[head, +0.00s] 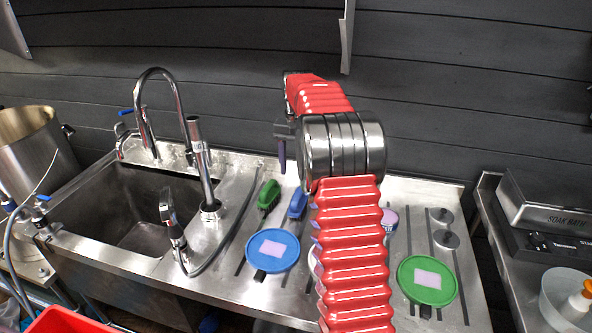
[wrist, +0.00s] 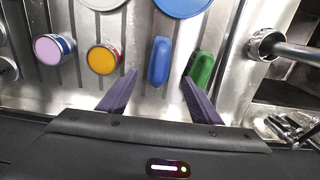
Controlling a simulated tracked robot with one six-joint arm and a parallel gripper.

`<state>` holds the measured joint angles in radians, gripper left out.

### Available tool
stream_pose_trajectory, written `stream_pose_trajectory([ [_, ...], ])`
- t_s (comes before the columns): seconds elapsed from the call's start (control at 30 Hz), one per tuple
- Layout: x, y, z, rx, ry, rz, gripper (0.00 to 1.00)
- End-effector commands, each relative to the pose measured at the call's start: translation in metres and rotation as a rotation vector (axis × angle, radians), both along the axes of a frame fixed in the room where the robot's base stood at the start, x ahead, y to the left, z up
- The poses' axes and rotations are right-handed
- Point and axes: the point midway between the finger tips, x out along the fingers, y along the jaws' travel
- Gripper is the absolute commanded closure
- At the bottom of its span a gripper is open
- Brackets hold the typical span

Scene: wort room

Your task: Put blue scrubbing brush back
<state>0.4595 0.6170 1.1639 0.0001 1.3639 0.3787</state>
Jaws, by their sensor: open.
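The blue scrubbing brush (head: 297,204) lies on the steel drainboard, partly hidden by my arm in the head view. In the wrist view the blue brush (wrist: 159,60) lies between and slightly beyond the purple fingertips. My gripper (wrist: 159,77) is open and empty, its fingers apart. In the head view my gripper (head: 282,158) shows as a purple finger pointing down, at the wall side of the brush. A green brush (head: 268,195) lies beside the blue one, and in the wrist view the green brush (wrist: 204,68) is close to one finger.
A blue round lid (head: 286,258) and a green round lid (head: 412,288) lie toward the front. A yellow-topped pot (wrist: 103,59) and a lilac-topped pot (wrist: 50,49) stand nearby. The sink (head: 120,200) and tall tap (head: 205,165) are left; grey weights (head: 446,238) are right.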

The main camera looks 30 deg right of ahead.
Motion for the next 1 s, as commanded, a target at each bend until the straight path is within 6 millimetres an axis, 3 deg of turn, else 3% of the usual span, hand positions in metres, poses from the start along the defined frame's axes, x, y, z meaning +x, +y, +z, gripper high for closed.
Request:
stream_pose_trajectory([
  [0.27, -0.005, 0.015, 0.015, -0.009, -0.018, 0.031, 0.42],
  [0.67, -0.035, 0.076, 0.061, -0.040, -0.085, 0.158, 0.42],
  [1.0, -0.071, 0.126, 0.091, -0.069, -0.145, 0.268, 0.42],
])
